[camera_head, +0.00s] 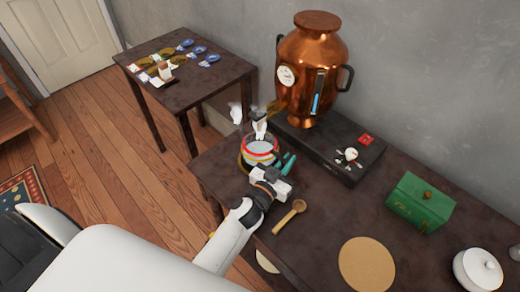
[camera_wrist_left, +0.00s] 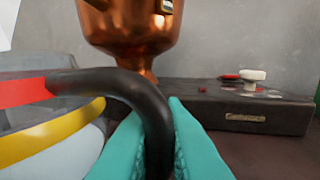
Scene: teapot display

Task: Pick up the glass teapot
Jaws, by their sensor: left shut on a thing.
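The glass teapot (camera_head: 259,147), with red and yellow bands, is at the far left end of the dark table, beside the copper samovar. In the left wrist view the banded glass teapot (camera_wrist_left: 55,122) fills the left side, and its dark curved handle (camera_wrist_left: 128,88) runs between the teal fingers. My left gripper (camera_head: 284,165) reaches it from the near right and is shut on the handle. I cannot tell whether the teapot's base touches the table. My right gripper is not in view.
The copper samovar (camera_head: 314,75) stands on a dark box (camera_head: 325,146) close behind the teapot. A wooden spoon (camera_head: 289,216), a round mat (camera_head: 366,264), a green box (camera_head: 420,203) and a white lidded pot (camera_head: 478,270) lie to the right. A side table (camera_head: 183,92) stands at the back left.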

